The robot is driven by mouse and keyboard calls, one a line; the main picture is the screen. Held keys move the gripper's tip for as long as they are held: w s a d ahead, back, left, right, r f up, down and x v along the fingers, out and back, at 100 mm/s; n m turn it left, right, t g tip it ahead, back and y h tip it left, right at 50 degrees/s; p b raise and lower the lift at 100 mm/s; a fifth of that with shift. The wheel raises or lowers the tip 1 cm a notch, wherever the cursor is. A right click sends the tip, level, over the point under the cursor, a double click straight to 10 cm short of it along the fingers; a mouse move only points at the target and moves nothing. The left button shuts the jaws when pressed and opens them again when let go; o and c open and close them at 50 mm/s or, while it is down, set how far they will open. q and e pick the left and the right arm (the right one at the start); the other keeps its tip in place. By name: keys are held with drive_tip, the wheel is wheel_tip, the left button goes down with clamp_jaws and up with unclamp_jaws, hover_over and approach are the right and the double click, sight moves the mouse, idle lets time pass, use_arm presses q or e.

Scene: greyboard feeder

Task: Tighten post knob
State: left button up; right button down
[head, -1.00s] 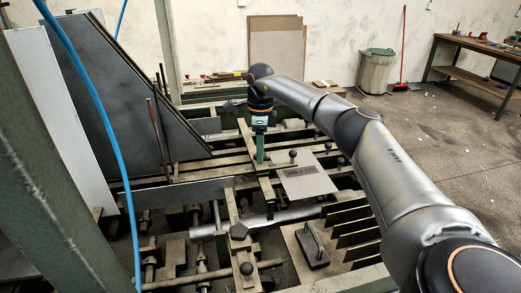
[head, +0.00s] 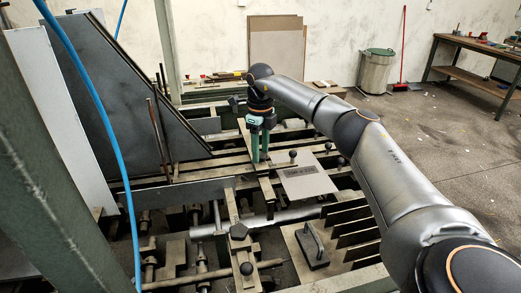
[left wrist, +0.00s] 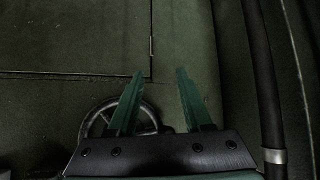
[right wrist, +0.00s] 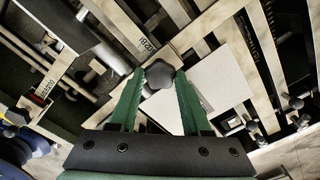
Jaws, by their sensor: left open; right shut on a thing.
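The post knob (right wrist: 158,75) is a dark grey lobed knob, seen from above in the right wrist view. My right gripper (right wrist: 157,76) points down with its green fingers shut on it, one on each side. In the head view my right gripper (head: 260,157) stands over the crossbar behind the pale board (head: 305,181), and its fingers hide the knob. My left gripper (left wrist: 160,72) is open and empty in the left wrist view, facing a dark green panel. It is outside the head view.
Other dark knobs stand on the feeder bars, one lobed (head: 238,231) and one round (head: 292,154). A black handled block (head: 312,247) lies on a plate at the front. A handwheel (left wrist: 100,118) shows near my left fingers. A blue hose (head: 98,110) hangs at left.

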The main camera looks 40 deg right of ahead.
sight(261, 154)
drive_tip(key=shift+c, duration=1.8)
unclamp_jaws()
wheel_tip(261, 154, up, 13)
drive_tip(key=shift+f, duration=0.2)
